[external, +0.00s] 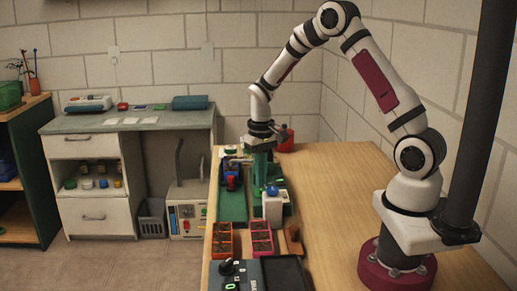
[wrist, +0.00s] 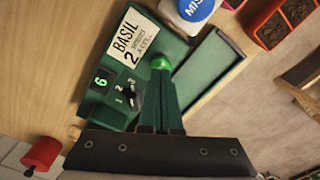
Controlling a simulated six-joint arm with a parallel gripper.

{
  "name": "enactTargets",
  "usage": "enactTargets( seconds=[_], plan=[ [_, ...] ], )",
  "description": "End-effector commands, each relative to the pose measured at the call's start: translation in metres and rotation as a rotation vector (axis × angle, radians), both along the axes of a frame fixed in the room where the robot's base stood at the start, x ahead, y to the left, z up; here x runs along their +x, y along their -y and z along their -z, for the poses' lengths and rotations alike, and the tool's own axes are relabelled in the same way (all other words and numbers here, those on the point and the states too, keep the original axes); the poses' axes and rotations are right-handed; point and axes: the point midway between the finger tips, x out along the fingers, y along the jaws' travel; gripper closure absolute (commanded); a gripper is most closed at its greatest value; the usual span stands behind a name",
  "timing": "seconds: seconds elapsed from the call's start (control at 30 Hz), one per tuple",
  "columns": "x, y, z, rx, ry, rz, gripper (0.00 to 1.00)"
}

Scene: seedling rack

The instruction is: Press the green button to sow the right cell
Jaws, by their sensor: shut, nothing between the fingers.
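The green button (wrist: 161,62) is round and bright on a dark green seeder box (wrist: 105,112) in the wrist view. A white label on the box reads "BASIL 2 seeds a cell". A lit display (wrist: 101,82) shows 6, beside a black selector knob (wrist: 131,98) marked with numbers. My gripper (wrist: 162,76) is shut and empty, its green fingertips right at the button's near edge in the picture. I cannot tell whether they touch it. In the external view my gripper (external: 263,172) is over the back of the green equipment, and the button is hidden.
An orange tray (external: 222,252) and a pink tray (external: 261,252) with soil cells stand near the front. A white bottle with a blue cap (external: 272,207) stands close to my gripper. A red cup (external: 286,142) is behind. The wooden table is clear to the right.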

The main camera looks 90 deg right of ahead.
Motion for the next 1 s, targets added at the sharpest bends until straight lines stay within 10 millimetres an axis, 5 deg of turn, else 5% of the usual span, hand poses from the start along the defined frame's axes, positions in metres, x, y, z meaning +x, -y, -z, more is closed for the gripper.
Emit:
enactTargets(
  seconds=[1.0],
  plan=[
    [0.000, 0.000, 0.021, 0.001, 0.000, 0.001, 1.00]
  ],
)
